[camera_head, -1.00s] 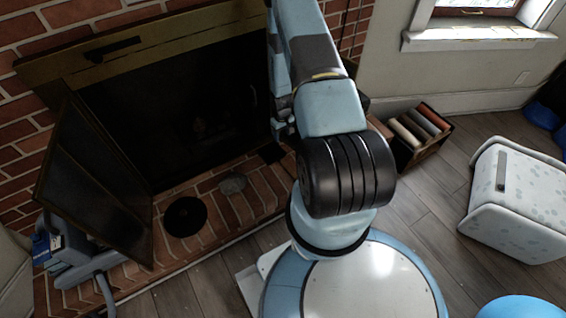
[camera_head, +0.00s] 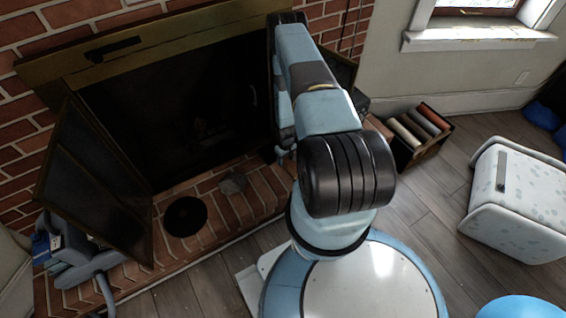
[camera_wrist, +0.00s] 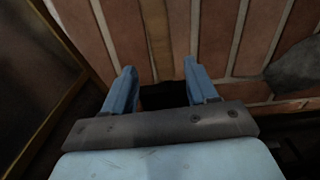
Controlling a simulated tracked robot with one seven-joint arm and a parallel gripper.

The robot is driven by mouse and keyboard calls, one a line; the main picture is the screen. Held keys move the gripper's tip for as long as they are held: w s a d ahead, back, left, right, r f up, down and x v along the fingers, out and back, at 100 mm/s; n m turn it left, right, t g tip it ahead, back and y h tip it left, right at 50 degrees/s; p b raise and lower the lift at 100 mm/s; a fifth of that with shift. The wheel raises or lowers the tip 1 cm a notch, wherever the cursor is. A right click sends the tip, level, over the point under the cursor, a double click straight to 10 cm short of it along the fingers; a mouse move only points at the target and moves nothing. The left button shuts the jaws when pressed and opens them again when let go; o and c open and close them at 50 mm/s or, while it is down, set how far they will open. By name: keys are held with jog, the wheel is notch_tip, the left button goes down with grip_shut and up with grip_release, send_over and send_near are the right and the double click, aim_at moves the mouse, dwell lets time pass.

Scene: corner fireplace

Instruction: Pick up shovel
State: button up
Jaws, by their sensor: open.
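My gripper (camera_wrist: 160,72) is open in the wrist view, its two blue fingers apart over the brick hearth. A black object (camera_wrist: 163,96) shows between the fingers, low down and partly hidden by the gripper's own body. It may be part of the shovel, but I cannot tell, nor whether the fingers touch it. No shovel can be clearly made out in the head view, where my arm hides part of the hearth and my gripper cannot be made out.
A black disc (camera_head: 185,216) and a grey stone (camera_head: 232,184) lie on the brick hearth. The open fireplace door (camera_head: 90,185) stands at left. A box of rolls (camera_head: 420,138) and a white spotted bin (camera_head: 516,200) stand at right, with bare floor between.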

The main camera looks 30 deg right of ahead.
aim_at(285, 164)
jog(key=shift+a+f, duration=0.2)
jog(key=shift+f, duration=2.65)
jog(key=c, duration=1)
jog(key=shift+c, duration=0.2)
jog(key=shift+r, duration=0.15)
